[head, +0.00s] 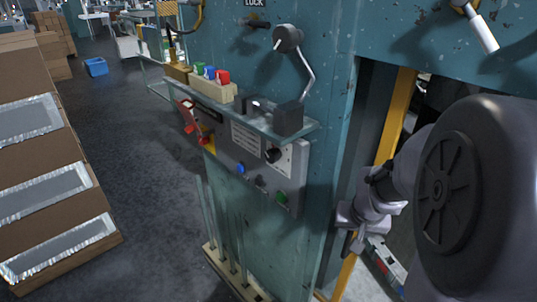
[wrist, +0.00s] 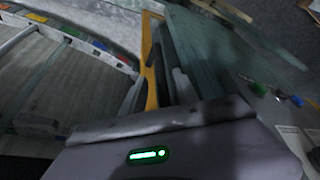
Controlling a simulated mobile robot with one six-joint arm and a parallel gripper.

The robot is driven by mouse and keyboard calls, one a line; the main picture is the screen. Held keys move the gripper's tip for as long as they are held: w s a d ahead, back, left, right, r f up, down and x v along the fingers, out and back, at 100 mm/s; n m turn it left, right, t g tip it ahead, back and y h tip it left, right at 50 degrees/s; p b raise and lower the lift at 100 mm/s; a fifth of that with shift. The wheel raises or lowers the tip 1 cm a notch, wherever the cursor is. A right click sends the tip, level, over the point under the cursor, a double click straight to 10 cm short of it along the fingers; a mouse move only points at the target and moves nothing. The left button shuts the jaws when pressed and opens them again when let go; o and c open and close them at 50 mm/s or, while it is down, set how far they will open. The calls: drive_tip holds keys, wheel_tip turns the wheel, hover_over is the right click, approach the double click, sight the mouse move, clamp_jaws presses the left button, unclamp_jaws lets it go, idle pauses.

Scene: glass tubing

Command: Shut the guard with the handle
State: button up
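A yellow upright frame edge (head: 400,112) shows in the opening of the teal machine, right of centre in the head view. It may belong to the guard, but I cannot tell for sure. A yellow edge (wrist: 151,75) also shows in the wrist view, with a dark grey bar beside it. I cannot make out a handle on it. My gripper (head: 352,238) points down and left in front of the opening, close to the machine's corner. Its fingertips are small and partly hidden, so I cannot tell whether they are open or touching anything.
A control panel (head: 225,155) with buttons and a shelf (head: 300,126) juts out left of my gripper. Glass tubes (head: 221,232) stand below. A white-gripped lever (head: 481,32) hangs at upper right. Cardboard boxes (head: 75,150) stand at left; the floor between is clear.

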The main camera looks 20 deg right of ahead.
drive_tip(key=shift+x, duration=1.55)
drive_tip(key=shift+w+r, duration=0.1)
clamp_jaws()
